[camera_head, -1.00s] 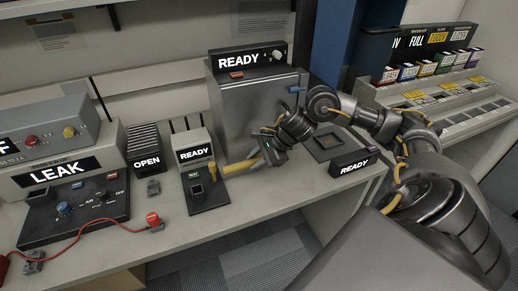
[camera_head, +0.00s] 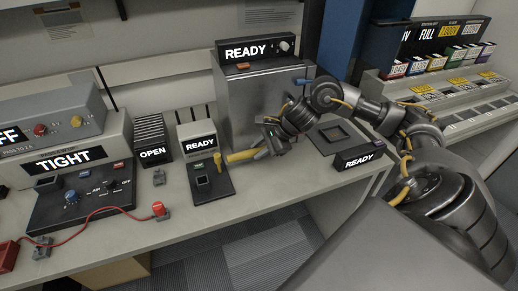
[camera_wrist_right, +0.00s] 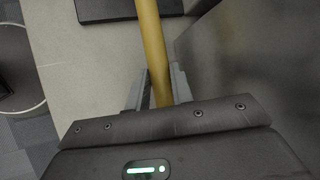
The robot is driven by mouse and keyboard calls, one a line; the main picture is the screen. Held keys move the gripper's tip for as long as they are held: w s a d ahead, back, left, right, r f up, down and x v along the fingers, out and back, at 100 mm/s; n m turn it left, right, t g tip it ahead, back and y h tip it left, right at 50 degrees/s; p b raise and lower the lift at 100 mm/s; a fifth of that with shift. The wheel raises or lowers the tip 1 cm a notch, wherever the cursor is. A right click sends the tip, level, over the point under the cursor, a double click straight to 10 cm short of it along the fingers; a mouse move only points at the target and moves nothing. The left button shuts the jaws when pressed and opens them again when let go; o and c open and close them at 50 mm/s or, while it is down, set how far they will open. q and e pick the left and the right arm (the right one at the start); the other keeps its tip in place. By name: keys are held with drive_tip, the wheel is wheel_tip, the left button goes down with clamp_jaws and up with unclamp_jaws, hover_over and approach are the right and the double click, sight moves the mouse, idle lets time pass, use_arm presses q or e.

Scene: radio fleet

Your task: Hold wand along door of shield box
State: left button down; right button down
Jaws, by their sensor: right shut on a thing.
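The shield box is the grey metal box (camera_head: 255,105) under a black READY panel (camera_head: 258,50). Its front door looks shut, with a blue handle (camera_head: 303,82) at the upper right. My right gripper (camera_head: 266,151) is in front of the door's lower part, shut on the yellow wand (camera_head: 242,156). The wand points left, its end (camera_head: 217,160) over a small black stand. In the right wrist view the wand (camera_wrist_right: 153,45) runs between the fingers (camera_wrist_right: 157,88), beside a dark grey face (camera_wrist_right: 245,55). I cannot tell if the wand touches the door. My left gripper is not in view.
A small READY unit (camera_head: 197,142) and its black base (camera_head: 210,182) stand left of the box. A leak tester reading TIGHT (camera_head: 75,158) is at left. A black pad with a READY sign (camera_head: 360,158) lies right of my gripper. The bench's front strip (camera_head: 190,220) is mostly clear.

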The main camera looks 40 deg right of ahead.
idle(0.5)
drive_tip(key=s+a+r, duration=0.2)
drive_tip(key=s, duration=0.5)
drive_tip(key=shift+s+a, duration=0.3)
drive_tip(key=shift+a, duration=0.05)
idle(0.4)
drive_tip(key=shift+s+d+f, duration=0.2)
drive_tip(key=shift+s+f, duration=0.05)
drive_tip(key=shift+f, duration=0.05)
drive_tip(key=shift+s+a+f, duration=0.8)
drive_tip(key=shift+a+f, duration=0.2)
drive_tip(key=shift+f, duration=0.1)
drive_tip(key=a, duration=0.2)
drive_tip(key=a+n, duration=0.1)
drive_tip(key=shift+w+a+f+y, duration=0.1)
drive_tip(key=shift+w+a+y, duration=0.2)
drive_tip(key=shift+a, duration=0.1)
drive_tip(key=w+a+r+n+g+y, duration=0.1)
drive_tip(key=w+a+r+n, duration=0.1)
drive_tip(key=a+r, duration=0.3)
drive_tip(key=shift+w+a+r+n+g+p, duration=0.35)
drive_tip(key=shift+w+a, duration=0.55)
drive_tip(key=shift+a, duration=0.7)
